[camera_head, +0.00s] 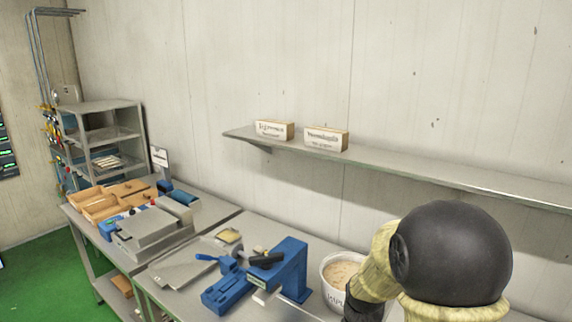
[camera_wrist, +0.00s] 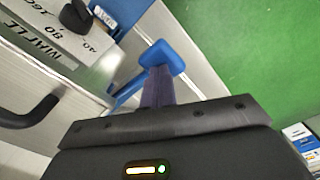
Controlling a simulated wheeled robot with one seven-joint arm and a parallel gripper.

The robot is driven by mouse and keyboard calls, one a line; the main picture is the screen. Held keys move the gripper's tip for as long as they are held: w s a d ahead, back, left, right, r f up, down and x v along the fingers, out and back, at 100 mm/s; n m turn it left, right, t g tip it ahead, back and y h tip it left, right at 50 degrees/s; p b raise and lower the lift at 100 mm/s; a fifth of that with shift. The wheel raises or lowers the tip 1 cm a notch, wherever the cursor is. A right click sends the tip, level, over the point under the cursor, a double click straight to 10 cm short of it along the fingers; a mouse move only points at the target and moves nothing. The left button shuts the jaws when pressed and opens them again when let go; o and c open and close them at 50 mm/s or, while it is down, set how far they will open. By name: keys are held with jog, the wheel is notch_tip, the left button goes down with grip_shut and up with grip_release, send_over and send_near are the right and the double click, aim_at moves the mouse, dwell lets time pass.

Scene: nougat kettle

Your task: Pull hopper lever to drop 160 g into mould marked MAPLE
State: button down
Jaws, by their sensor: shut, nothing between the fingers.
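In the wrist view, a white panel (camera_wrist: 40,48) carries upside-down lettering that reads MAPLE with a scale of 40, 80 and 160. In the head view, a blue bench device (camera_head: 287,265) has a black grip (camera_head: 267,259). I cannot tell which part is the hopper lever. My fingers are hidden there.
A white tub (camera_head: 341,272) with pale contents and partly hidden lettering stands right of the blue device. A grey machine (camera_head: 150,232) and wooden trays (camera_head: 104,204) occupy the left bench. A wall shelf (camera_head: 400,166) holds two labelled boxes (camera_head: 326,138). Green floor (camera_wrist: 250,50) is open beside the bench.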

jog(key=r+p, duration=0.1)
jog(key=r, duration=0.1)
jog(key=shift+s+r+p, duration=0.2)
jog(key=shift+r+p, duration=1.5)
jog(key=shift+r, duration=0.2)
jog(key=shift+f, duration=0.1)
jog(key=shift+s+f+b, duration=0.15)
jog(key=shift+b, duration=0.25)
jog(key=s+f+m+t+b, duration=0.2)
jog(key=s+m+b, duration=0.2)
jog(key=s+b, duration=0.2)
jog(key=shift+s+f+m+t, duration=0.3)
jog(key=shift+s+f+m, duration=0.1)
jog(key=shift+s, duration=0.3)
